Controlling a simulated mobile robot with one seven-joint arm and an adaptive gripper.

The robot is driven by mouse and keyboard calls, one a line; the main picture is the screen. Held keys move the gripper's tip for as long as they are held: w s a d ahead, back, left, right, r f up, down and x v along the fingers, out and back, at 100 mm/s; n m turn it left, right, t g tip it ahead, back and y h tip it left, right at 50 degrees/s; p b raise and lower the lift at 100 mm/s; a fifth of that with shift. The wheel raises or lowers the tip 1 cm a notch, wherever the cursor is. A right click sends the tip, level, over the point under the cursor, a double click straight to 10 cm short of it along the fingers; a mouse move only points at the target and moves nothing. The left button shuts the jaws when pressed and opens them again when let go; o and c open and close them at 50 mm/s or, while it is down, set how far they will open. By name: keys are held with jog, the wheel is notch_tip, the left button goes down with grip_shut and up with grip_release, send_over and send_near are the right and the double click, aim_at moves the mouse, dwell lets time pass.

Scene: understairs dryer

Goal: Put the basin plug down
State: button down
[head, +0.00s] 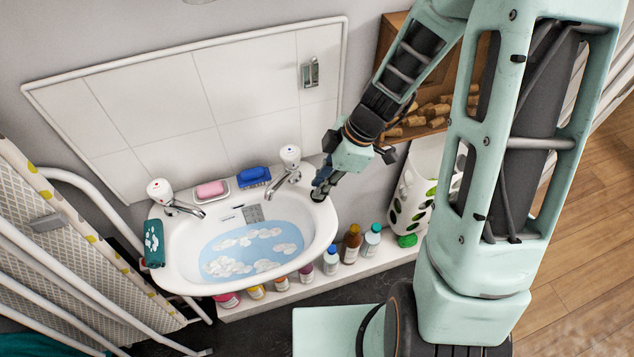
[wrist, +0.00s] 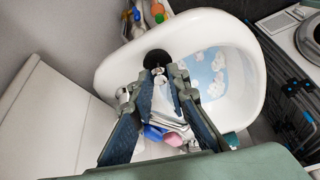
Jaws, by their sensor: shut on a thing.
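The basin plug (head: 318,196) is a small black disc, held at the right end of the white basin's rim (head: 326,225). It also shows in the wrist view as a round black disc (wrist: 157,58) just beyond my fingertips. My gripper (head: 322,186) is shut on it and points down over the rim. In the wrist view the fingers (wrist: 158,73) close on the plug's top. I cannot tell whether the plug touches the rim. The basin (wrist: 117,67) has a pale blue inside with white cloud shapes.
Two taps, the right one (head: 288,165) close to my gripper, stand on the back ledge with pink soap (head: 210,189) and a blue brush (head: 254,177). Several bottles (head: 352,243) stand on a shelf below.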

jog(key=shift+f, duration=0.25)
jog(key=c, duration=1.8)
grip_release()
jog(key=shift+r, duration=0.1)
jog(key=shift+c, duration=0.2)
jog(key=shift+r, duration=0.25)
jog(key=v, duration=1.2)
jog(key=shift+p, duration=0.35)
jog(key=shift+f, duration=0.1)
